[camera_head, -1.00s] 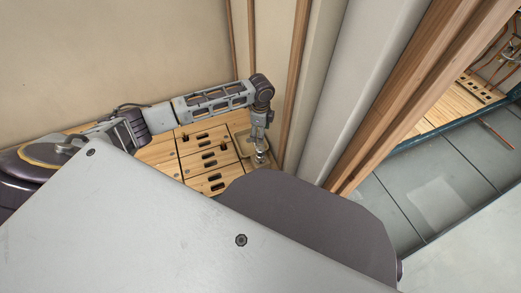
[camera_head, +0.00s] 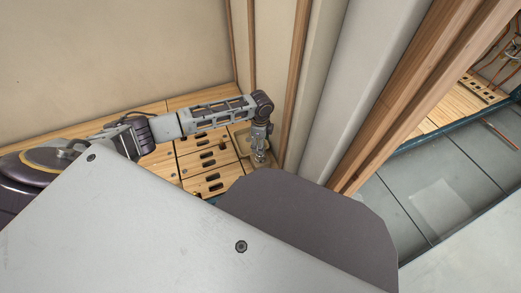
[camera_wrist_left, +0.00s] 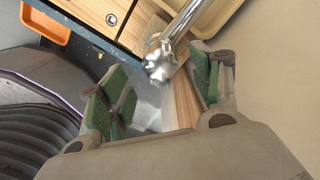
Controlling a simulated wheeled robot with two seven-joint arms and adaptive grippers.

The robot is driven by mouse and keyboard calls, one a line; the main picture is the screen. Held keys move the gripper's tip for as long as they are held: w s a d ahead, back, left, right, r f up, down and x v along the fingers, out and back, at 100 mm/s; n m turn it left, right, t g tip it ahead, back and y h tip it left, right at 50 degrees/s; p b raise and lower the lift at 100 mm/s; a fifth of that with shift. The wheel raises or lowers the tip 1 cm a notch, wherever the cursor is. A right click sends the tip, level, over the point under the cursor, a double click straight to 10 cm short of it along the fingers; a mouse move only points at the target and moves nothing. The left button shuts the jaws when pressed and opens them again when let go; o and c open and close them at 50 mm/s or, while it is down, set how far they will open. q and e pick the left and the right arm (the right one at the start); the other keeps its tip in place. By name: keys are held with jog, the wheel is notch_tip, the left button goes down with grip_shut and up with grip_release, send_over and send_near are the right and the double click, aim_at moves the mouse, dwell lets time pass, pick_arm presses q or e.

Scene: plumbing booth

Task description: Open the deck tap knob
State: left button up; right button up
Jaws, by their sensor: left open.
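The deck tap's chrome knob (camera_wrist_left: 158,62) shows in the left wrist view at upper centre, with a shiny chrome pipe (camera_wrist_left: 184,20) running up from it. My left gripper (camera_wrist_left: 160,88) is open, with green-padded fingers to the left and right. The knob lies just ahead of the gap between the fingertips, with no clear contact. My right gripper is not in view.
A wooden worktop with slotted drawer-like panels (camera_head: 208,157) lies under my left arm. An orange-rimmed tray (camera_wrist_left: 45,24) is at upper left in the wrist view.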

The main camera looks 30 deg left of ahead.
pick_arm(q)
jog(key=shift+f+b, duration=0.95)
jog(key=shift+f, duration=1.2)
jog(key=c, duration=1)
jog(key=shift+c, duration=0.2)
